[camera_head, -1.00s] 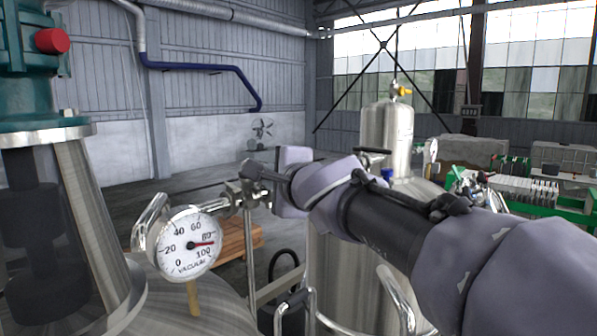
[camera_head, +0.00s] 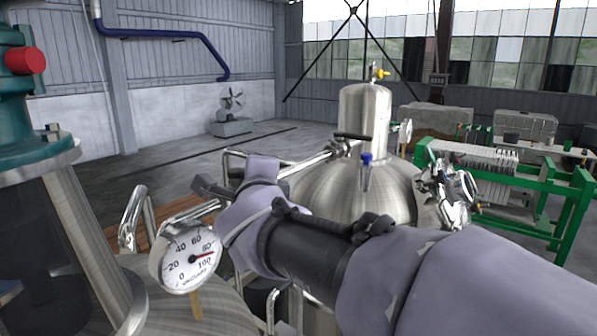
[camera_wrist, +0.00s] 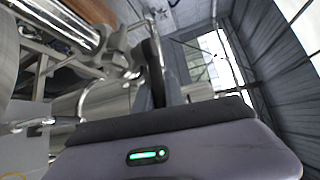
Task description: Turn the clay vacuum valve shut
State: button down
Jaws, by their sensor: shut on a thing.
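The white vacuum gauge (camera_head: 190,257) is on the near steel tank at lower left, its needle near 80. A chrome pipe (camera_head: 204,211) runs behind it towards my gripper (camera_head: 212,190). My gripper is just above and right of the gauge, its mauve-covered wrist hiding most of the valve there. In the wrist view, a grey metal fitting (camera_wrist: 120,52) lies beside my dark fingers (camera_wrist: 158,78). My gripper is shut on what seems to be the valve's handle. The handle's colour and angle are hidden. A tan stem (camera_head: 195,305) hangs below the gauge.
A second steel tank (camera_head: 335,195) stands behind my arm, with a black-handled valve (camera_head: 352,137) and a blue-handled one (camera_head: 366,160). A steel loop handle (camera_head: 135,215) rises left of the gauge. A green-framed press (camera_head: 500,170) stands at right.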

jog(key=c, duration=1.7)
grip_release()
jog(key=p+v, duration=0.1)
jog(key=v, duration=1.6)
jog(key=shift+s, duration=0.2)
